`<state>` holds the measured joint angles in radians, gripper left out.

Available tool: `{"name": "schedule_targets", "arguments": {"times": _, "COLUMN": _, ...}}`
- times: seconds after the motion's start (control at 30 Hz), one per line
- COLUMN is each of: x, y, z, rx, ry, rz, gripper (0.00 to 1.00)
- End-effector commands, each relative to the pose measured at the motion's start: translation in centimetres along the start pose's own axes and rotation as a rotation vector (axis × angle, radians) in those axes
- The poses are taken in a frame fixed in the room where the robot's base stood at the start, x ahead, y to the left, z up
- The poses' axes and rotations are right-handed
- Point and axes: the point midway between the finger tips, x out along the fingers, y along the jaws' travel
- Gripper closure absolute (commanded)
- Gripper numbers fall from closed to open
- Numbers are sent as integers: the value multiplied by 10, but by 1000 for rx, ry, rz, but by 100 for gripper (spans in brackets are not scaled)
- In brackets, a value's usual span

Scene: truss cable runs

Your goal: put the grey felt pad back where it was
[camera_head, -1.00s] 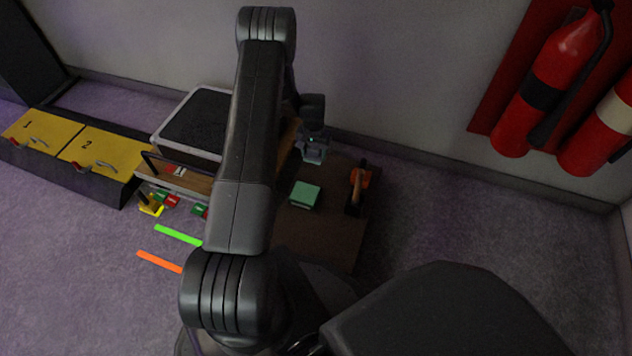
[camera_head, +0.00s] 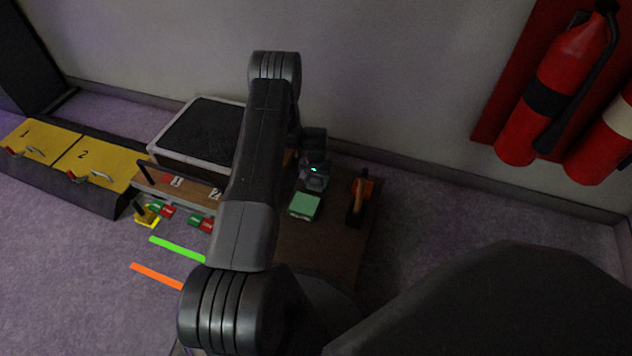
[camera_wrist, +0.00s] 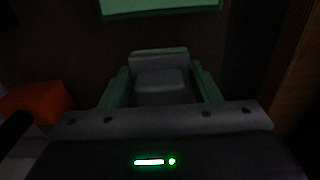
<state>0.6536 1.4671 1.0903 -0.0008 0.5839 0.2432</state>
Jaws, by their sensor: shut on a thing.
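The grey felt pad (camera_wrist: 160,82) shows in the wrist view as a grey block between the two greenish fingers of my gripper (camera_wrist: 160,74). My gripper is shut on it. In the head view my gripper (camera_head: 314,178) hangs over the brown board (camera_head: 318,250), just behind a green block (camera_head: 304,205). The pad cannot be made out clearly there. The edge of the green block also shows at the top of the wrist view (camera_wrist: 160,8). Whether the pad touches the board cannot be told.
An orange-and-black tool (camera_head: 361,195) stands on the board to the right of my gripper. A grey-rimmed black box (camera_head: 200,132) and a wooden panel with red and green tags (camera_head: 178,183) lie left. Yellow numbered lids (camera_head: 95,160) are farther left. Fire extinguishers (camera_head: 560,90) hang at right.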

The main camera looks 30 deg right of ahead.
Motion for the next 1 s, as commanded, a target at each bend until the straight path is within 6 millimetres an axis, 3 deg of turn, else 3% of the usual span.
{"name": "schedule_targets", "arguments": {"times": 0.2, "x": 4, "y": 0, "z": 0, "rx": 0, "ry": 0, "rz": 0, "gripper": 73}}
{"name": "schedule_targets", "arguments": {"times": 0.23, "x": 3, "y": 0, "z": 0, "rx": 0, "ry": 0, "rz": 0, "gripper": 38}}
{"name": "schedule_targets", "arguments": {"times": 0.3, "x": 2, "y": 0, "z": 0, "rx": 0, "ry": 0, "rz": 0, "gripper": 24}}
{"name": "schedule_targets", "arguments": {"times": 0.33, "x": 2, "y": 0, "z": 0, "rx": 0, "ry": 0, "rz": 0, "gripper": 22}}
{"name": "schedule_targets", "arguments": {"times": 0.7, "x": -3, "y": 0, "z": 0, "rx": 0, "ry": 0, "rz": 0, "gripper": 22}}
{"name": "schedule_targets", "arguments": {"times": 1.0, "x": -65, "y": 0, "z": -1, "rx": 0, "ry": 2, "rz": 0, "gripper": 22}}
